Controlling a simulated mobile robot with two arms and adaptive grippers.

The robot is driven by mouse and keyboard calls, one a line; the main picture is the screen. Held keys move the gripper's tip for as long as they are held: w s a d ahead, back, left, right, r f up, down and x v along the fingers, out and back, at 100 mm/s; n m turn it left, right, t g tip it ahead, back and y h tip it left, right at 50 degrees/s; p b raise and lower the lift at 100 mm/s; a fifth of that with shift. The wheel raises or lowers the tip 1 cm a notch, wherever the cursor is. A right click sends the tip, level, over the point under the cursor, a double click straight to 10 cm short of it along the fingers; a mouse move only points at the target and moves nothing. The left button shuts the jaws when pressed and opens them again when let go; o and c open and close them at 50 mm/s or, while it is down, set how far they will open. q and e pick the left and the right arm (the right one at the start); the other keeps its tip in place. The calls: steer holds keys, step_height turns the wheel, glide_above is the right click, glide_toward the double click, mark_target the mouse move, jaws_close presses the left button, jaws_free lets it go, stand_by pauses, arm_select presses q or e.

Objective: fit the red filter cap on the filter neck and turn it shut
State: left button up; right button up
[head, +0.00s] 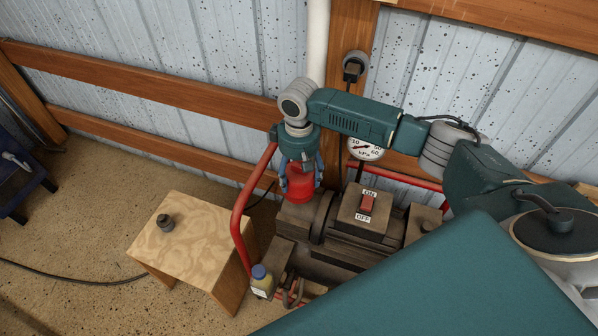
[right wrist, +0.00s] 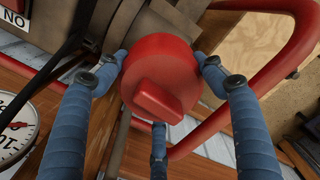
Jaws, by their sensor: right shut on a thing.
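The red filter cap (head: 300,192) is at the left end of the dark pump unit (head: 325,222). My right gripper (head: 299,172) is above it, pointing down, with its fingers around the cap. In the right wrist view the cap (right wrist: 160,72) shows its round top and raised grip bar. The blue fingers of the right gripper (right wrist: 158,85) close around its rim. The filter neck is hidden under the cap, so I cannot tell whether the cap sits on it or just above it. My left gripper is not in view.
A red tube frame (head: 237,215) curves close to the gripper's left. A wooden stool (head: 195,245) bears a small dark grey part (head: 165,222). A blue-capped bottle (head: 262,282) stands in front of the pump. A gauge (head: 366,148) and switch (head: 367,204) are to the right.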

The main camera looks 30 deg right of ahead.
mark_target(299, 165)
steer(key=shift+s+r+m+p, duration=0.1)
steer(key=shift+m+p, duration=1)
steer(key=shift+p, duration=0.4)
steer(key=shift+c, duration=0.8)
steer(key=shift+m+p, duration=0.6)
steer(key=shift+p, duration=0.15)
steer(key=o, duration=2.2)
steer(key=shift+r+p, duration=2.95)
steer(key=shift+p, duration=0.35)
steer(key=shift+f, duration=0.15)
